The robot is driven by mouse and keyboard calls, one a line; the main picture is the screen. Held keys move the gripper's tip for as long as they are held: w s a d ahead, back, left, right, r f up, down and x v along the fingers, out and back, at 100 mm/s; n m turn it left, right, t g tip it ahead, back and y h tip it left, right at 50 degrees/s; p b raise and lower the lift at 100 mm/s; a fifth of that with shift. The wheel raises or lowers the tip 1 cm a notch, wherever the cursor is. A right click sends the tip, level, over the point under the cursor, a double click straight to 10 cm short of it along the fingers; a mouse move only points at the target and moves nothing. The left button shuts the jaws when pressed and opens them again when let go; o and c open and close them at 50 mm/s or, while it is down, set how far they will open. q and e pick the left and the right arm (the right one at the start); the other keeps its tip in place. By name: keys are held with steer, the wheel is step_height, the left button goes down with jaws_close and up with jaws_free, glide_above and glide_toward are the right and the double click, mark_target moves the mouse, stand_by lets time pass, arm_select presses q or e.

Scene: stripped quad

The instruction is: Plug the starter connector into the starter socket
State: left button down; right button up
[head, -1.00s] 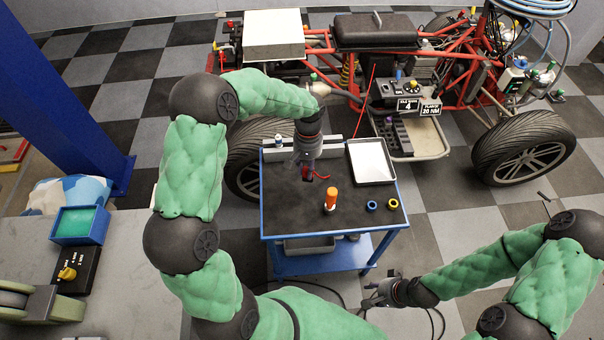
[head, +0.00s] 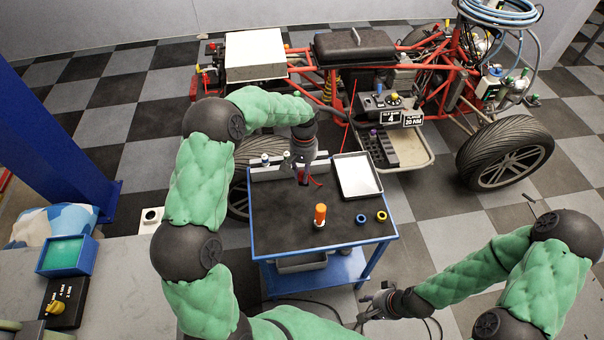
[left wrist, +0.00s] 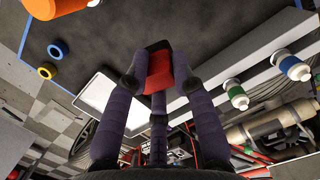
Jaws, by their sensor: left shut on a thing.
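My left gripper (head: 302,178) is over the back of the blue-edged cart. In the left wrist view its fingers (left wrist: 160,72) are shut on a red block-like piece (left wrist: 158,70), which I take to be the starter connector. In the head view a red lead (head: 316,183) shows beside the fingers. The piece is held above the dark cart top (head: 275,215). My right gripper (head: 372,304) is low at the front right of the cart, empty as far as I see; its jaws are too small to judge. I cannot make out the starter socket.
On the cart are an orange cylinder (head: 320,215), a blue ring (head: 361,219), a yellow ring (head: 381,215) and a white tray (head: 357,175). The red-framed quad (head: 340,90) stands behind, with a wheel (head: 505,152) at right. A grey bench (head: 120,270) is at left.

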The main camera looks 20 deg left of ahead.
arm_select(q)
steer(key=shift+w+d+m+p, duration=0.15)
steer(key=shift+w+m+p, duration=0.2)
steer(key=shift+w, duration=1.9)
steer(key=shift+w+d+m+p, duration=0.15)
steer(key=shift+w+m+p, duration=0.25)
steer(key=shift+w, duration=1.9)
steer(key=shift+w+d+m+p, duration=0.2)
steer(key=shift+w+m, duration=0.25)
steer(key=shift+w, duration=1.8)
arm_select(e)
steer(key=shift+r, duration=1)
steer(key=shift+w, duration=0.1)
